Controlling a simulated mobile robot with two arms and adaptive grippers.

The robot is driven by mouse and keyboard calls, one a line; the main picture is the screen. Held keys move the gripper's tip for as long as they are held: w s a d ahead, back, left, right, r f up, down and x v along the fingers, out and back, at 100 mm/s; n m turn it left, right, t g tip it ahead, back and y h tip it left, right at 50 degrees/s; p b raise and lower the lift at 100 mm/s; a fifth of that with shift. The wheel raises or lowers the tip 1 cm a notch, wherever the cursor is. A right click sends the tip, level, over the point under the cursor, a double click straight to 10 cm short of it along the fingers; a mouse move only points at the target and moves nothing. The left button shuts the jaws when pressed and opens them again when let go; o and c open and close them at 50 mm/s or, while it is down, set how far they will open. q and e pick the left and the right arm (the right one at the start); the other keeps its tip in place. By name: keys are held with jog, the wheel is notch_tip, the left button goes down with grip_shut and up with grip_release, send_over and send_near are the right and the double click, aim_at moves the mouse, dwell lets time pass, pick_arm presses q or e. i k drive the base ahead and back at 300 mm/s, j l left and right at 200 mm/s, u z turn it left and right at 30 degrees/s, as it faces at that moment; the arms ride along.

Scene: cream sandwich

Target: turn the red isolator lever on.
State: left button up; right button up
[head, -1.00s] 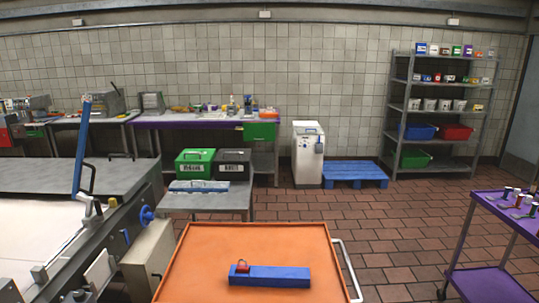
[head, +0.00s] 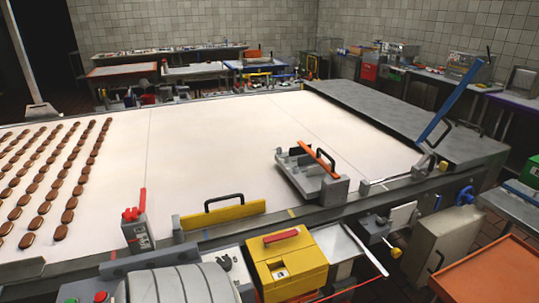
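A red lever (head: 134,212) stands on a small grey box (head: 138,234) at the near edge of the conveyor, left of centre in the head view. One red part points up; another lies across the box top. A yellow box (head: 290,262) farther right has a red bar (head: 281,236) lying flat on its top. I cannot tell from the view which of these is the isolator lever. Neither of my grippers is in view.
A wide white belt (head: 250,140) carries rows of brown biscuits (head: 50,190) at left. An orange table (head: 490,275) is at lower right.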

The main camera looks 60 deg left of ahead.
aim_at(267, 240)
jog(key=u, duration=1.85)
jog(key=k+j+u, duration=0.15)
jog(key=k, duration=0.2)
jog(key=k+j+u, duration=0.15)
jog(key=k, duration=0.2)
